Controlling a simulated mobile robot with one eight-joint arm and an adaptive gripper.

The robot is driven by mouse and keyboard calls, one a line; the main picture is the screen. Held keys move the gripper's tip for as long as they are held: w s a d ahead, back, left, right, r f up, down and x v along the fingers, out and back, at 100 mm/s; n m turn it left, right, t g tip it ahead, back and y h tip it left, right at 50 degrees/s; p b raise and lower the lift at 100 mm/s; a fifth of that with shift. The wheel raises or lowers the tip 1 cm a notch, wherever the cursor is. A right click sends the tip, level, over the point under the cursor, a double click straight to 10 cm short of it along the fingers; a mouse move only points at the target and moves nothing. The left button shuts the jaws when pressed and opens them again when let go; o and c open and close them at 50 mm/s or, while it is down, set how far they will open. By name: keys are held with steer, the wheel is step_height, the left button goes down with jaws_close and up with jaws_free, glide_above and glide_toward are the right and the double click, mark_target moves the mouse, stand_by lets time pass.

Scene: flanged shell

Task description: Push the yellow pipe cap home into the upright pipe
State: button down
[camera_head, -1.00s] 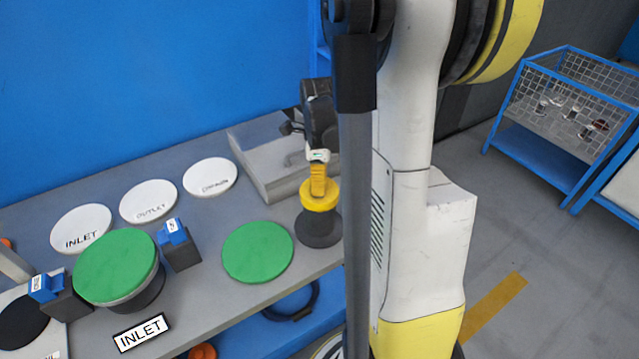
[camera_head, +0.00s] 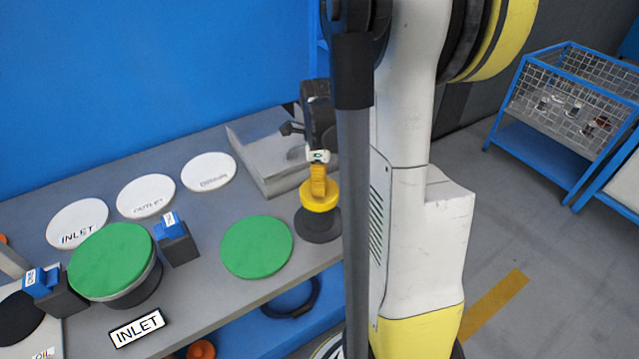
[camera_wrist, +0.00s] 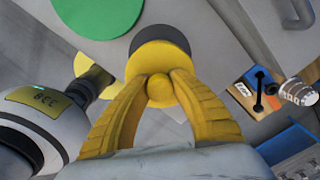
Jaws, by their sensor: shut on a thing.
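The yellow pipe cap (camera_head: 319,199) is at the mouth of the dark upright pipe (camera_head: 318,226), near the bench's right end. In the wrist view the cap (camera_wrist: 157,62) is a yellow disc with a round knob, and part of the dark pipe (camera_wrist: 162,34) shows beyond it. My gripper (camera_head: 318,184) comes down from above. Its yellow fingers (camera_wrist: 160,90) are shut on the cap's knob. The cap looks roughly level and overlaps the pipe's top. How deep it sits, and whether any gap is left beneath it, I cannot tell.
A green disc (camera_head: 257,247) lies left of the pipe, and a grey metal block (camera_head: 265,155) stands behind it. Further left are white labelled discs (camera_head: 208,172), a green-topped flanged piece (camera_head: 112,262) and blue-topped blocks (camera_head: 177,241). A wire-mesh cart (camera_head: 567,100) stands far right.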

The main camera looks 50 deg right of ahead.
steer(key=shift+f, duration=0.3)
steer(key=c, duration=1.2)
jaws_free()
steer(key=shift+o, duration=0.2)
step_height(320, 180, up, 12)
steer(key=shift+r, duration=0.1)
steer(key=shift+a, duration=0.1)
steer(key=s+a+n+t, duration=0.2)
steer(key=a+n+t, duration=0.1)
steer(key=a+n, duration=0.9)
steer(key=s+a+r+n+t, duration=0.1)
steer(key=s+a+n+t, duration=0.2)
steer(key=a+n, duration=1)
steer(key=n+t, duration=0.1)
steer(key=n, duration=0.2)
steer(key=shift+s+a+r, duration=0.15)
steer(key=shift+s, duration=0.1)
